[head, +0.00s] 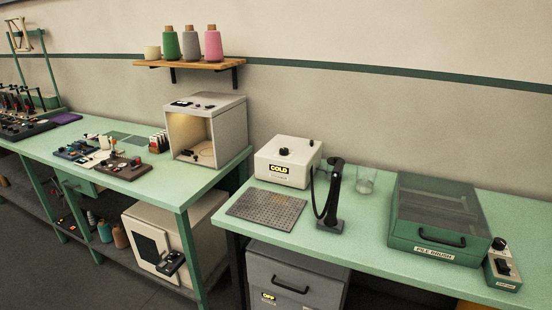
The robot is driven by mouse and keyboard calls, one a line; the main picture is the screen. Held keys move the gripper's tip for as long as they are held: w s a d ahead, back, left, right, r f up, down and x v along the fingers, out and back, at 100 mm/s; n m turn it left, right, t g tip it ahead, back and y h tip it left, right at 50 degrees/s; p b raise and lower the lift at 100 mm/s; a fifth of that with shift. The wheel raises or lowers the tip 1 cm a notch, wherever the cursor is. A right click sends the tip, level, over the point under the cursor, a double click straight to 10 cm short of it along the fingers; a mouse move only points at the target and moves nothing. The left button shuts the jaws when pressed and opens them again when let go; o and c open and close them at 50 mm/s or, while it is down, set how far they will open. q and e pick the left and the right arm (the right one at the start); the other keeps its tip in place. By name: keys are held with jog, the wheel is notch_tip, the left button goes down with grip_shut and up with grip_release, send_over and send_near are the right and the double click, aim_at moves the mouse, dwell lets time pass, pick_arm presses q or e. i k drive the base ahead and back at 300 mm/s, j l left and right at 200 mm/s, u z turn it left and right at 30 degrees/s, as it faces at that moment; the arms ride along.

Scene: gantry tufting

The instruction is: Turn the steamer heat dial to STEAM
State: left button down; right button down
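The steamer is likely the white box (289,160) on the right-hand green bench, with a sign reading COLD (279,169) on its front. A second small dark part shows at the box's top right edge. A black handheld wand (331,195) stands upright on a base in front and to the right of the box, with a dark hose beside it. Neither of my grippers is in view.
A perforated grey plate (266,207) lies in front of the box. A clear glass (365,180) stands right of the wand. A green case labelled PILE BRUSH (436,243) and a switch box (503,268) are farther right. A gap separates the two benches.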

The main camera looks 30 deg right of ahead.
aim_at(283, 151)
jog(key=z, duration=0.45)
jog(key=i+l+z, duration=0.15)
jog(key=z, duration=0.2)
jog(key=i+z, duration=0.75)
jog(key=k, duration=0.05)
